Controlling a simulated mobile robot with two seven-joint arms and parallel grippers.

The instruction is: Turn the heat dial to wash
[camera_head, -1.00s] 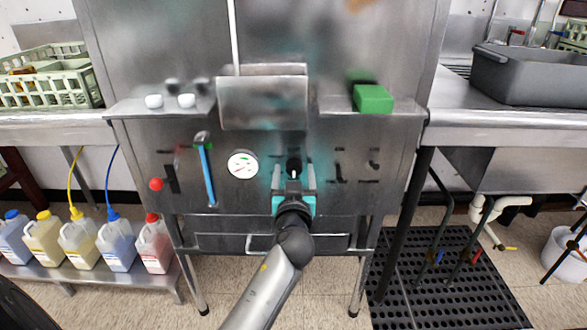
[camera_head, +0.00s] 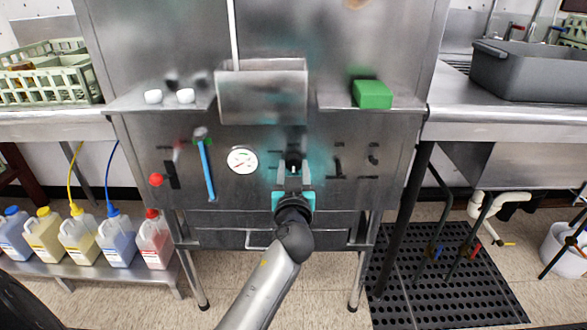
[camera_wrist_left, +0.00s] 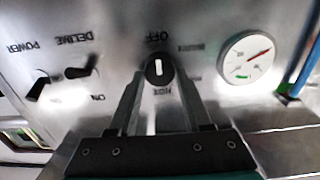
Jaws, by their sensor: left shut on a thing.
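The heat dial (camera_wrist_left: 159,68) is a small black round knob with a white mark on the steel panel. In the left wrist view its mark stands upright in the picture, in line with the OFF label (camera_wrist_left: 158,38). Another label (camera_wrist_left: 170,91) on the opposite side is too blurred to read. My left gripper (camera_head: 293,172) is at the dial, its fingers on both sides, shut on it. In the head view the fingers partly hide the dial. My right gripper is not in view.
A round gauge (camera_head: 242,160) and a blue-handled tool (camera_head: 206,170) are left of the dial. Black POWER (camera_wrist_left: 38,86) and DELIME switches (camera_wrist_left: 82,71) share the panel. A steel box (camera_head: 262,92) juts out above. A green block (camera_head: 373,95) lies on the ledge.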

